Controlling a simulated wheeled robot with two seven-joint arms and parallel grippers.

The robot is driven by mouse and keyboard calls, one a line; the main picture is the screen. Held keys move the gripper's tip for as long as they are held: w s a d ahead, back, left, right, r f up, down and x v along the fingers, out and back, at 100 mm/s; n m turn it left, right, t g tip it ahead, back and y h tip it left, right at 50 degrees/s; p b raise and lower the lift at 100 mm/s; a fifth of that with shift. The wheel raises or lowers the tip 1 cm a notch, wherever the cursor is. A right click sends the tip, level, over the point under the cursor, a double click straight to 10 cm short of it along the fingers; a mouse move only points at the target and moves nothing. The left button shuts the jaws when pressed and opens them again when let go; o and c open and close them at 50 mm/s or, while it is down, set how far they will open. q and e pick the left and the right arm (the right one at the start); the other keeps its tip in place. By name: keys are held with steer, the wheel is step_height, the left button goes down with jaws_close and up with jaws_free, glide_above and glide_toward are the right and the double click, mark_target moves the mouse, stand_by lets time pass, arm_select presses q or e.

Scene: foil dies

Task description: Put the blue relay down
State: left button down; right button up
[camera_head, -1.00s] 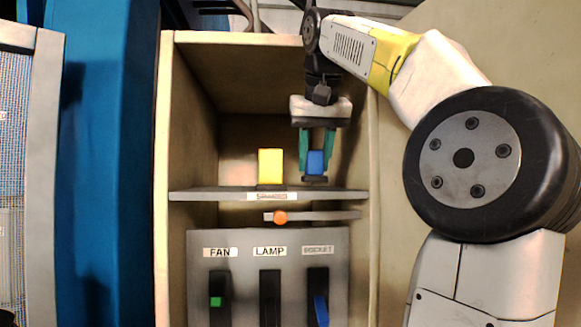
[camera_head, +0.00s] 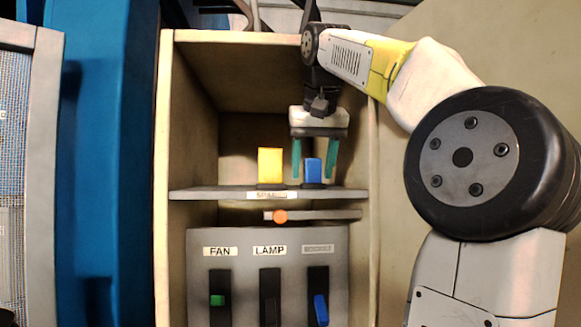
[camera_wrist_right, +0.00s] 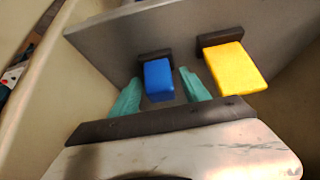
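The blue relay (camera_head: 313,170) stands upright on the grey shelf (camera_head: 215,195), at the right of the yellow block (camera_head: 270,165). My right gripper (camera_head: 313,176) is open, with its green fingers on either side of the blue relay and gaps on both sides. In the right wrist view the blue relay (camera_wrist_right: 159,79) lies between the spread fingertips, with its dark base against the shelf. The yellow block (camera_wrist_right: 235,68) is just beyond the right-hand finger. My left gripper is not in view.
Below the shelf is a grey panel (camera_head: 335,245) with FAN, LAMP and SOCKET labels and slots. A green piece (camera_head: 217,300) and a blue piece (camera_head: 320,310) sit in the outer slots.

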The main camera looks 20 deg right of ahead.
steer(key=shift+r, duration=0.1)
steer(key=shift+s+r, duration=0.15)
steer(key=shift+r, duration=0.25)
steer(key=d+v, duration=0.1)
steer(key=v, duration=0.5)
steer(key=shift+s+a+r, duration=0.25)
steer(key=shift+a+r, duration=0.05)
steer(key=shift+a, duration=0.25)
